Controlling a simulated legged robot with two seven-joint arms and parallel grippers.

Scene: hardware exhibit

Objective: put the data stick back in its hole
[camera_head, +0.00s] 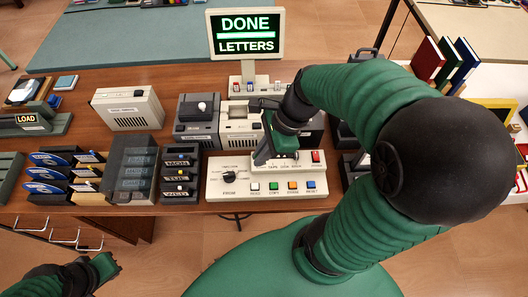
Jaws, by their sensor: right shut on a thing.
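My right gripper (268,158) points down over the back part of the white control panel (240,190), in front of a light grey machine. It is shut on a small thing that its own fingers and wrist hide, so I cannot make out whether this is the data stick. A white base (256,94) under the monitor carries small coloured pieces, red and blue among them; they are too small to tell apart. My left gripper (108,266) is at the bottom left, away from the table's objects; its jaws are unclear.
The monitor (246,34) reads "DONE LETTERS". The panel has a black knob (229,177) and several coloured buttons. Labelled racks (180,172) and a beige box (128,108) stand to the left. Books (428,60) stand at the right.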

